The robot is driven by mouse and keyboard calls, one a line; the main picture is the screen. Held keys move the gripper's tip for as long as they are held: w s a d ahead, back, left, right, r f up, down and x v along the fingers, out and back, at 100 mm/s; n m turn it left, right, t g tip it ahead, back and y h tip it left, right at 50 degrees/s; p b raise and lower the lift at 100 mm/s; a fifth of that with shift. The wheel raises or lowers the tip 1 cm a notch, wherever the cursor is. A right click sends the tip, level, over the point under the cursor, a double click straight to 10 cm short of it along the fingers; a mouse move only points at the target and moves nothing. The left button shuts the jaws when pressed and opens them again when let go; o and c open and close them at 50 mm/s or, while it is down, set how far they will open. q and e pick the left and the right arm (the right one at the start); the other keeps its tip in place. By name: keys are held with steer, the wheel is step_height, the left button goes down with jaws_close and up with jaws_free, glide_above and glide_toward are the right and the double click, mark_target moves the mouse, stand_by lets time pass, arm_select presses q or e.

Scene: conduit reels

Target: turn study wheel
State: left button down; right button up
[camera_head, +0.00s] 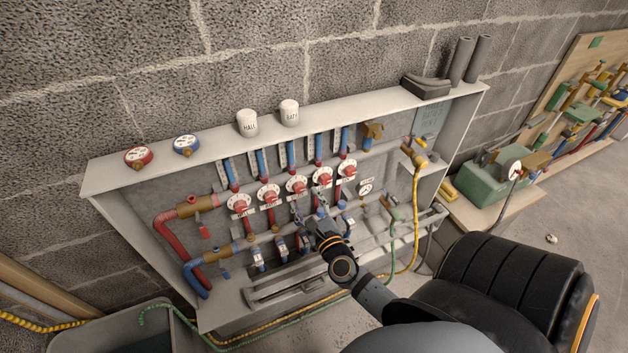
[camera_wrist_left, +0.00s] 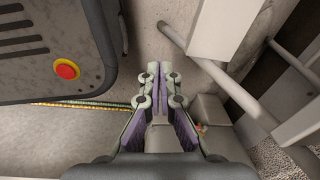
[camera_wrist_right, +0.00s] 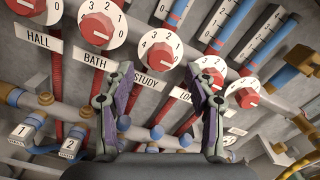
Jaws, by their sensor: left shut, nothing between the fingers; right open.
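The study wheel (camera_head: 297,184) is the third of several white dials with red knobs in a row on the manifold panel. In the right wrist view its red knob (camera_wrist_right: 159,56) shows above the STUDY label (camera_wrist_right: 153,80). My right gripper (camera_head: 310,210) is open below the row of wheels in the head view. In the right wrist view its fingertips (camera_wrist_right: 160,74) stand apart to either side of the label, with the knob just beyond and nothing between them. My left gripper (camera_wrist_left: 159,76) is shut and empty; it is not in the head view.
Pipes cross below the wheels. The cabinet's top shelf (camera_head: 210,143) holds gauges and white pots. A black padded seat (camera_head: 505,290) stands at the lower right.

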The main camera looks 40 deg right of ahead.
steer(key=v, duration=0.8)
